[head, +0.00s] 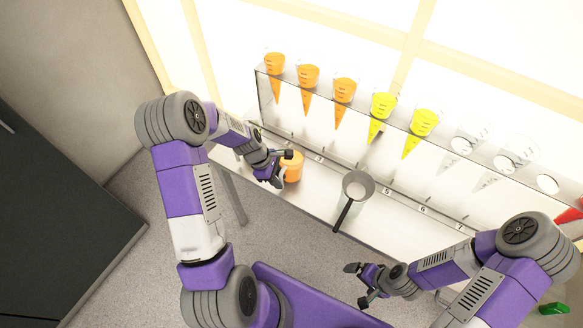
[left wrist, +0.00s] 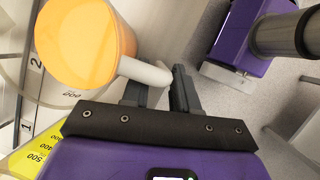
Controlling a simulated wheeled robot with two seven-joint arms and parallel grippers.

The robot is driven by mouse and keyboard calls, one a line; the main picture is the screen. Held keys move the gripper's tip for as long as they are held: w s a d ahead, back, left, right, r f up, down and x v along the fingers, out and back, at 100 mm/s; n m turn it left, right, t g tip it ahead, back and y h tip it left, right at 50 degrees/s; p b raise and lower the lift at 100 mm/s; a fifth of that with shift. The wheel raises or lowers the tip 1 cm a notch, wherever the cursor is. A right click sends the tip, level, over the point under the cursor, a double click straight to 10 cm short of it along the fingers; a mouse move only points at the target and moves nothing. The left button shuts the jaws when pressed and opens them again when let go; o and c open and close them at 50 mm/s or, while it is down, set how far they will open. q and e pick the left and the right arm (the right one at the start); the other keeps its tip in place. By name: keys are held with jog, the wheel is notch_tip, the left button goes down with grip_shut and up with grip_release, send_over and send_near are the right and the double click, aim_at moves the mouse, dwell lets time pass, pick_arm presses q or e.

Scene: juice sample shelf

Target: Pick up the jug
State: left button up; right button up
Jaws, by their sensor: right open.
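The orange jug (head: 292,167) stands at the front left of the shelf. The left wrist view shows it from above as a round orange top (left wrist: 85,42) with a pale handle (left wrist: 145,72) that sticks out to the right. My left gripper (head: 280,167) is at this handle, its fingers on either side of the handle's outer end. The handle partly covers one finger, and whether the fingers press on it is unclear. A grey-white round container (head: 357,186) with a long dark handle stands farther right on the shelf. My right gripper (head: 358,285) is open and empty, in front of the shelf.
The pale shelf (head: 320,195) bears numbered places. A clear rack behind it holds several cones, orange (head: 308,77), yellow (head: 424,122) and clear (head: 470,138). A red thing (head: 570,213) is at the right edge. A dark cabinet (head: 60,220) stands at the left, with bare floor between.

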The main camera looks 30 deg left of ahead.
pick_arm(q)
jog(key=shift+d+f, duration=0.15)
jog(key=shift+f, duration=0.1)
jog(key=shift+c, duration=0.2)
grip_shut()
dwell(1.1)
